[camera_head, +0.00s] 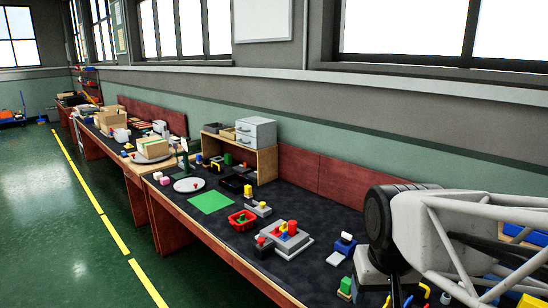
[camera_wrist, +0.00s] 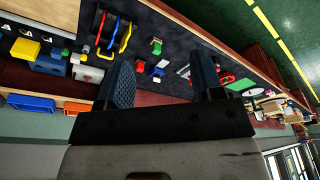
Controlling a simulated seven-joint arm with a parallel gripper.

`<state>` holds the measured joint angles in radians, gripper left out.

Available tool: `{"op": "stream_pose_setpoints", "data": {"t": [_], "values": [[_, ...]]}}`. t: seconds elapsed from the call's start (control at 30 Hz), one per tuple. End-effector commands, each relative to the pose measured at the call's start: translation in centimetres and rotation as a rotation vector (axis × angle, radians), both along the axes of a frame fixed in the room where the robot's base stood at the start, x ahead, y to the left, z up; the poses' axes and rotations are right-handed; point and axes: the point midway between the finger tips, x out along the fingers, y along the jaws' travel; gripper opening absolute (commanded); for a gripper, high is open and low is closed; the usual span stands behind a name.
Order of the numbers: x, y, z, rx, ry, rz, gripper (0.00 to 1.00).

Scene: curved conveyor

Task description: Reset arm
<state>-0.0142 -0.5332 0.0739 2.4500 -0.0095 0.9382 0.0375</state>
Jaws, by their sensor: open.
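My gripper (camera_wrist: 163,80) shows in the wrist view with its two dark fingers spread wide apart. Nothing is between the fingers. The wrist picture is tilted, with the wall low in it and the green floor at the upper right. The dark workbench (camera_wrist: 160,30) lies beyond the fingertips, with no contact visible. In the head view, my pale arm fills the right side over the near end of the workbench (camera_head: 320,212). My fingers cannot be made out there.
On the bench are a grey block fixture (camera_head: 284,240), a red tray (camera_head: 242,221), a green sheet (camera_head: 210,202), a white plate (camera_head: 189,184) and a shelf with grey drawers (camera_head: 256,133). Small coloured parts lie near my arm. The floor (camera_head: 60,230) at left is clear.

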Motion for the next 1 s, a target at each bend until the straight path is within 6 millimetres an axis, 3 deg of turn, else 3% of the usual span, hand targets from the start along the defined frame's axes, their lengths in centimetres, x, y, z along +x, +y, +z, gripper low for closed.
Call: {"op": "stream_pose_setpoints", "data": {"t": [0.1, 0.33, 1.0], "values": [[-2.4, -0.4, -0.6, -0.002, -0.01, -0.001, 0.61], [-5.0, -0.7, -1.5, -0.005, -0.018, -0.002, 0.61], [-5.4, -0.8, -1.7, -0.005, -0.019, -0.002, 0.61]]}}
